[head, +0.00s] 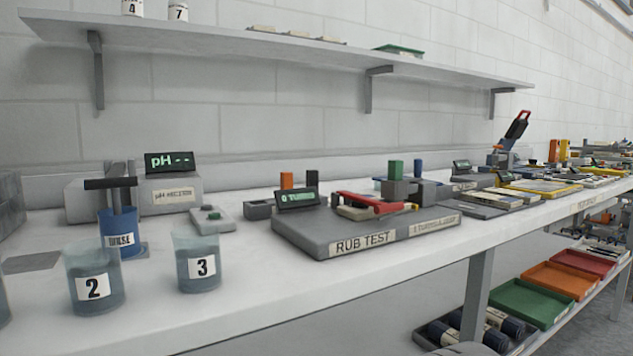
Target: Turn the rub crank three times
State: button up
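The rub test station is a low grey base (300,232) labelled "RUB TEST" on the white bench, right of the picture's middle. Its small dark display (297,199) reads what looks like "0 TURNS" in green. A red bar (370,202) lies across a pale pad on top of the base. Behind the bar's right end stands a grey block (398,192) with an upright green piece (395,168) above it. Which of these parts is the crank, I cannot tell for sure. My gripper is not in view.
Beakers "2" (95,287) and "3" (199,266), a blue rinse cup (122,235) and a pH meter (133,197) stand to the left. More equipment fills the bench to the right. A shelf (250,45) hangs above. The bench's front strip is clear below the station.

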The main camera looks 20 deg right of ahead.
aim_at(393, 191)
jog(key=l+u, duration=0.15)
jog(key=l, duration=0.5)
jog(key=l+u, duration=0.15)
jog(key=l, duration=0.5)
jog(key=k+l+u, duration=0.1)
jog(key=l, duration=0.55)
